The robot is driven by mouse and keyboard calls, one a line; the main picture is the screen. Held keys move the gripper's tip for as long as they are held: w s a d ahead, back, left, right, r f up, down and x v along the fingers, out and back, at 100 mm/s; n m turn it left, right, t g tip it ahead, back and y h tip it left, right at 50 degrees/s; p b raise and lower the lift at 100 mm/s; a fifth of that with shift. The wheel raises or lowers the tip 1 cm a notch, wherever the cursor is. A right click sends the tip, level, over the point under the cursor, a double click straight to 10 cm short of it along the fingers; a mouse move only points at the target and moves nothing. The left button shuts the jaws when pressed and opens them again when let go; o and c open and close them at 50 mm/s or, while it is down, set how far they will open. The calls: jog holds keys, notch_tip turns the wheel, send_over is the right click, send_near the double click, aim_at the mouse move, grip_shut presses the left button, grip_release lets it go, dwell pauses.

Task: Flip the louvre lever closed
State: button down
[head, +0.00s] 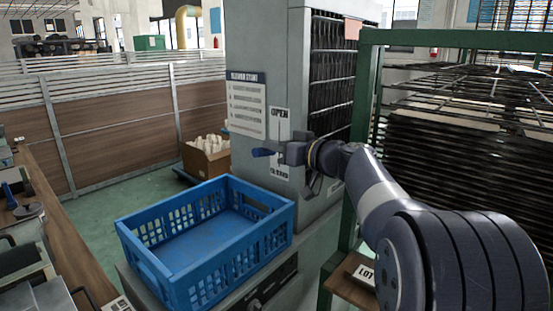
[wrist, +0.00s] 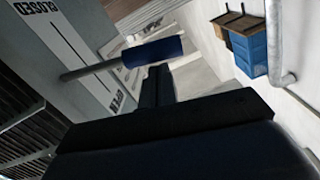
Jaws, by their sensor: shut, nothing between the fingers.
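The louvre lever has a blue grip (head: 262,152) on a grey rod and sticks out from the side of the grey cabinet. In the wrist view the blue grip (wrist: 152,52) and rod cross above my gripper (wrist: 160,76), with the CLOSED mark at upper left. My gripper (head: 288,154) is shut and empty, right at the lever. I cannot tell whether the fingertips touch it. My gripper partly hides the plate's lower part.
A blue crate (head: 205,235) stands below and left of the lever, with open space between them. The grey cabinet (head: 264,45) rises behind. A green rack (head: 450,38) with dark trays stands close on the right. A cardboard box (head: 206,160) sits beyond the crate.

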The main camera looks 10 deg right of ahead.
notch_tip(320, 180, down, 9)
jog(key=n+b, duration=0.7)
jog(key=b, duration=1.4)
jog(key=shift+s+a+r+b, duration=0.15)
jog(key=shift+a+r+b, duration=0.05)
jog(key=shift+b, duration=0.15)
jog(key=shift+f, duration=0.1)
